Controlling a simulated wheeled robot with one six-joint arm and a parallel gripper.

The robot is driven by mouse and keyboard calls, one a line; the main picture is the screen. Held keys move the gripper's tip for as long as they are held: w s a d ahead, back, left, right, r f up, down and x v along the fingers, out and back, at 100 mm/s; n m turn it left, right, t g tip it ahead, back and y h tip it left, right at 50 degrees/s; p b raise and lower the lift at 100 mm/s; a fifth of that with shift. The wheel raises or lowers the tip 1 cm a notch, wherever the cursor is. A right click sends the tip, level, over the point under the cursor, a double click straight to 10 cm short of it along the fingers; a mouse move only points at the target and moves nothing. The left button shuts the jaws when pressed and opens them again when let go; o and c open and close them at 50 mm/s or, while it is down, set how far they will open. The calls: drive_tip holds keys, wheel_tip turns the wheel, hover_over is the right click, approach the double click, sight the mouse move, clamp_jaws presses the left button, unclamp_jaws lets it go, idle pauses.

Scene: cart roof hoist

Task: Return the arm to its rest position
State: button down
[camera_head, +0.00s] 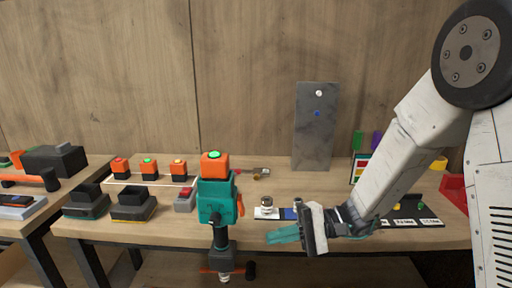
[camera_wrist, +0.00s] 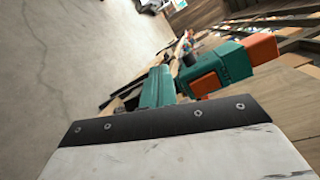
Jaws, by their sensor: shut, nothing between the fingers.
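My gripper (camera_head: 284,235) has teal fingers and hangs over the front edge of the workbench, at the end of my white arm that comes in from the right. It is shut and holds nothing. In the wrist view its teal fingers (camera_wrist: 157,88) point away from the dark bracket. A teal and orange power tool (camera_head: 220,200) stands upright at the bench's front, left of my gripper and apart from it in the head view. The tool also shows in the wrist view (camera_wrist: 225,68), to the right of the fingers.
The wooden workbench (camera_head: 150,228) carries several orange-topped blocks (camera_head: 149,166), black holders (camera_head: 133,203) and a grey upright plate (camera_head: 316,128). A black labelled rack (camera_head: 432,212) and a red bin (camera_head: 453,188) lie behind my arm. Another table (camera_head: 20,222) stands left. Bare floor (camera_wrist: 70,60) shows in the wrist view.

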drive_tip(key=s+d+r+t+h, duration=0.1)
drive_tip(key=s+d+r+h, duration=0.2)
drive_tip(key=s+d+h, duration=0.2)
drive_tip(key=s+d+r+n+t+h, duration=0.1)
drive_tip(key=s+d+r+t+h, duration=0.1)
drive_tip(key=s+d+h, duration=0.4)
drive_tip(key=s+d+r+t+h, duration=0.2)
drive_tip(key=s+d+r+h, duration=0.2)
drive_tip(key=s+d, duration=0.5)
drive_tip(key=shift+s+d+r+n+h, duration=0.25)
drive_tip(key=shift+d+r+n+h, duration=0.15)
drive_tip(key=shift+d+h, duration=0.5)
